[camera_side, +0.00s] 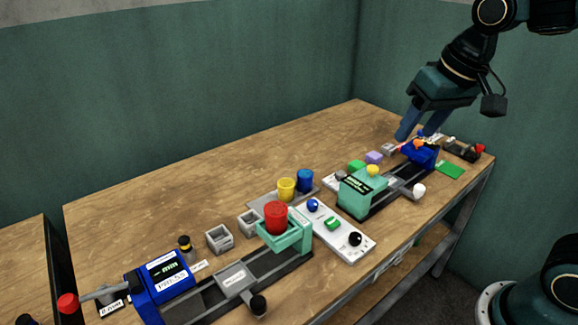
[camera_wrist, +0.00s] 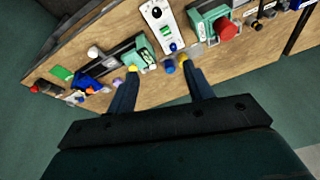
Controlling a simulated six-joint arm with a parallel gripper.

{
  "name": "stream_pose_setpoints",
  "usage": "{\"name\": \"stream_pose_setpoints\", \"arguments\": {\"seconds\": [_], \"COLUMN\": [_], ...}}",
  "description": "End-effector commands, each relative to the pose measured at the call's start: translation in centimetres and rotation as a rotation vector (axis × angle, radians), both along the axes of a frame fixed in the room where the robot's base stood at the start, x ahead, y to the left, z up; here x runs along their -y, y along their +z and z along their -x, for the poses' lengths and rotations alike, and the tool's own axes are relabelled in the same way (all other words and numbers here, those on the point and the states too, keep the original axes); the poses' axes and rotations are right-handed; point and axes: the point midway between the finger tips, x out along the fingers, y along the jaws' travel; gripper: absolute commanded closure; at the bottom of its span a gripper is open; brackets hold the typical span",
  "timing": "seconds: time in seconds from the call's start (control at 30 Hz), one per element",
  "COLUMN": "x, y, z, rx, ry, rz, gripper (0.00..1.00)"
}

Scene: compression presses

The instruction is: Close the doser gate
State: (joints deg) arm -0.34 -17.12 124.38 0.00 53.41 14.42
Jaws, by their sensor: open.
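My gripper (camera_side: 412,133) is open and empty, high over the far right end of the bench. Its two blue fingers also show apart in the wrist view (camera_wrist: 160,73). No part is labelled clearly as the doser gate, and I cannot tell whether any gate is open. A red cup (camera_side: 276,216) sits in a teal holder (camera_side: 298,241) on a dark rail; the red cup also shows in the wrist view (camera_wrist: 229,28). A white panel (camera_side: 350,246) beside it carries a blue knob (camera_side: 312,205), a green switch (camera_side: 332,223) and a black knob (camera_side: 355,239).
A teal box (camera_side: 358,193) with a yellow knob and a blue unit (camera_side: 420,152) stand toward the right. A blue display unit (camera_side: 160,284) is at the front left. Yellow (camera_side: 286,189) and blue (camera_side: 305,180) cups stand behind the panel. The bench's back left (camera_side: 160,195) is clear.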

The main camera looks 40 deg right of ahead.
Motion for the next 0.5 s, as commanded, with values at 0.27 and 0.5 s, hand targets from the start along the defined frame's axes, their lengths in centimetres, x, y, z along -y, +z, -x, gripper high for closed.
{"name": "stream_pose_setpoints", "arguments": {"seconds": [0.27, 0.5], "x": [-0.1, -0.3], "y": [-1.4, -3.8], "z": [-6.0, -11.0], "rx": [-0.078, -0.138], "ry": [-0.109, -0.206], "rz": [-0.034, -0.056], "gripper": [0.48, 0.48]}}
